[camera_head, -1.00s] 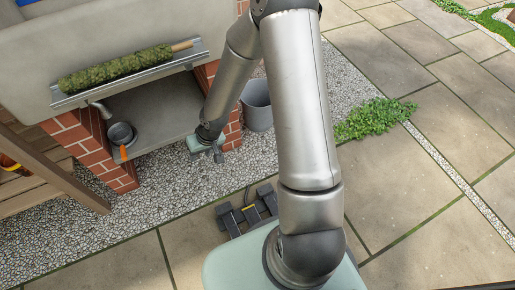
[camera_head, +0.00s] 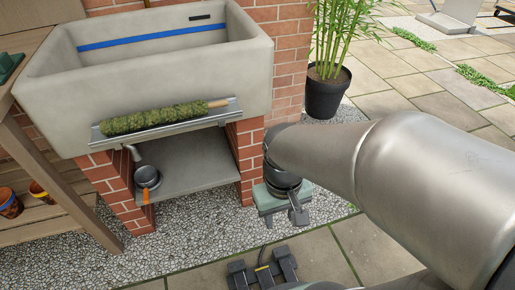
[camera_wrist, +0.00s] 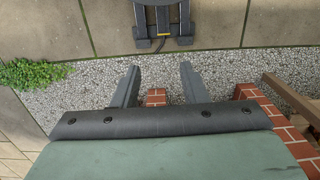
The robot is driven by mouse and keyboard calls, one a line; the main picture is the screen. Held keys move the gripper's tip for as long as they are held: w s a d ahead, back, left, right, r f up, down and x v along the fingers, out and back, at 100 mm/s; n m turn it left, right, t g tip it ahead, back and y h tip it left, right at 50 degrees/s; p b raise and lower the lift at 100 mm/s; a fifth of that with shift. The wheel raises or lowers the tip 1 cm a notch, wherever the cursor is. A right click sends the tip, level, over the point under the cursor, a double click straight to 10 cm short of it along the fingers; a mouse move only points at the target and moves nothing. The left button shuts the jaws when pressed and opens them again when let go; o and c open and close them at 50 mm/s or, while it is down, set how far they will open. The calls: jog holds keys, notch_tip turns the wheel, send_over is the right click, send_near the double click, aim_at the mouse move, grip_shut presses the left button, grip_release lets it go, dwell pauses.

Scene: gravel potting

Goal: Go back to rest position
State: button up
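My gripper (camera_head: 298,213) hangs low beside the right brick pillar of the sink, above the gravel. Its pale green body and a dark finger show in the head view. In the wrist view my gripper (camera_wrist: 159,70) has its two grey fingers wide apart with nothing between them. Gravel and part of the brickwork (camera_wrist: 155,97) show beyond and between the fingers. My arm fills the right of the head view and hides the ground behind it.
A stone sink (camera_head: 170,75) stands on brick pillars, with a moss pole (camera_head: 155,118) on its front ledge. A bamboo pot (camera_head: 325,95) stands behind. Gravel (camera_head: 185,235) lies open in front.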

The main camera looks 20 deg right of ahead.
jog(key=shift+r, duration=0.1)
notch_tip(320, 180, up, 37)
jog(key=a+t+p, duration=0.1)
jog(key=p, duration=3.4)
jog(key=shift+w+a, duration=0.1)
